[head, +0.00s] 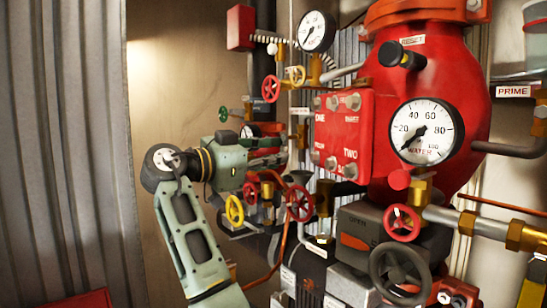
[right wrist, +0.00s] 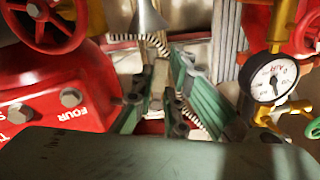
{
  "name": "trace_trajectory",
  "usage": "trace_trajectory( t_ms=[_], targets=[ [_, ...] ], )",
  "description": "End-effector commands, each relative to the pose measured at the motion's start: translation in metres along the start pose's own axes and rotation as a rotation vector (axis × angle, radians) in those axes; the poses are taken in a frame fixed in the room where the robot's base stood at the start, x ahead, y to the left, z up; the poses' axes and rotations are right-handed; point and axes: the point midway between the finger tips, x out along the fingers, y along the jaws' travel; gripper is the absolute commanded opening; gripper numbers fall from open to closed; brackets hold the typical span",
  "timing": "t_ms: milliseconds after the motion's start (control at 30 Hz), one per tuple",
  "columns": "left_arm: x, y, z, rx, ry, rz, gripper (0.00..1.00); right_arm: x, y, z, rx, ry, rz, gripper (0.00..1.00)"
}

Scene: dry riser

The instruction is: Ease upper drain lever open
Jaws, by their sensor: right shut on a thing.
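My right gripper (head: 275,150) reaches in from the left in the head view, its fingers pointing right at the pipework beside the red panel. In the right wrist view, its green fingers (right wrist: 158,108) are closed around a tan, brass-coloured bar (right wrist: 160,76), which looks like the drain lever. The bar stands between the fingertips; its far end and pivot are not clear. In the head view the grip is mostly hidden by the gripper body, and a small brass fitting (head: 302,137) shows just past the fingers. My left gripper is not in view.
A red panel with bolts (head: 341,130) stands right of the gripper. A yellow handwheel (head: 234,209) and a red handwheel (head: 300,203) sit close below. A small gauge (right wrist: 275,78) is near the fingers in the wrist view. Free room lies left, before the corrugated wall (head: 60,150).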

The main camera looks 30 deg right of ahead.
Motion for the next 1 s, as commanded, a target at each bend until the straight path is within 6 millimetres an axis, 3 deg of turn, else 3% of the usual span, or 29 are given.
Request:
trace_trajectory(
  t_ms=[300, 733, 767, 1000],
  targets=[
    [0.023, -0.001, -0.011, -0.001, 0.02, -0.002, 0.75, 0.0, 0.009, 0.001, -0.211, 0.001, -0.001, 0.0],
    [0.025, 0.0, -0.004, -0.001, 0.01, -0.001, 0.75, 0.0, 0.011, -0.002, -0.271, 0.001, -0.001, 0.0],
    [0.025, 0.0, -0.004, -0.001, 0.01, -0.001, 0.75, 0.0, 0.011, -0.002, -0.271, 0.001, -0.001, 0.14],
    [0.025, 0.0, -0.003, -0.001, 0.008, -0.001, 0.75, 0.0, 0.011, -0.002, -0.269, 0.001, 0.0, 0.31]
  ],
)
